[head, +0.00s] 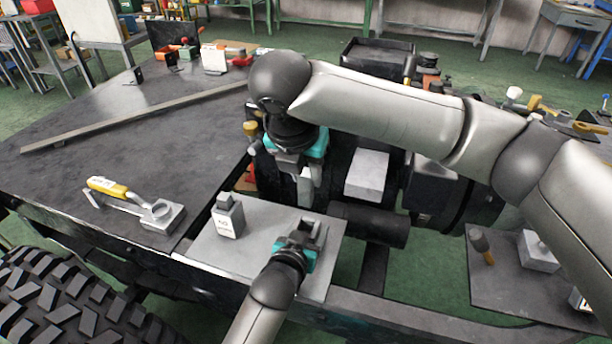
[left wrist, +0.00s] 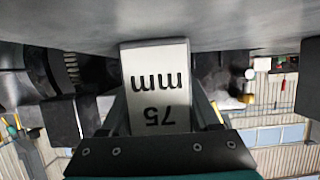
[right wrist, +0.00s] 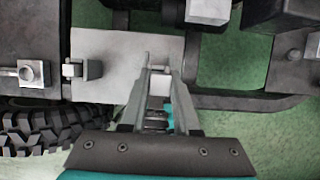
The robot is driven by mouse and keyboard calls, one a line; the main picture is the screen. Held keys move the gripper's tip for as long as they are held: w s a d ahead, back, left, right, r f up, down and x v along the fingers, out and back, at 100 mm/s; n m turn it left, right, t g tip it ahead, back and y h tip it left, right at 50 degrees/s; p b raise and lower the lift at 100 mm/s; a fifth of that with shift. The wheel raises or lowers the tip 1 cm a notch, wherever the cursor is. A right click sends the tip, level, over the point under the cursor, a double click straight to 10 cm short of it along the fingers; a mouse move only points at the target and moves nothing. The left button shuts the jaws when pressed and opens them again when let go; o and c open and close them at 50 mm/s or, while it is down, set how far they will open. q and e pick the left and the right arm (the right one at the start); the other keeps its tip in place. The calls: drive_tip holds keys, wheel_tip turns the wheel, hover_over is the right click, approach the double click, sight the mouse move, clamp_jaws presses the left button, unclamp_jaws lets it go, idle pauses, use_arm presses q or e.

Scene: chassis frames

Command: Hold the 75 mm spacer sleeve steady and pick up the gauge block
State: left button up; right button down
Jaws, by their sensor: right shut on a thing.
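The spacer sleeve (left wrist: 155,65), a pale block face marked "75 mm", fills the middle of the left wrist view, upside down there. My left gripper (head: 305,232) is low over the grey plate with one finger on each side of the sleeve. I cannot tell whether the fingers press on it. My right gripper (head: 302,178) is above and behind the left one, at the plate's far edge. It is shut on a small pale block (right wrist: 160,84), seemingly the gauge block. That block also shows below the right gripper in the head view (head: 305,188).
A yellow-handled tool (head: 110,188) lies on the dark bench. A white block (head: 367,174) sits right of my right gripper. Dark cylinders lie near the plate's right edge.

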use_arm(q)
drive_tip(key=o, duration=0.5)
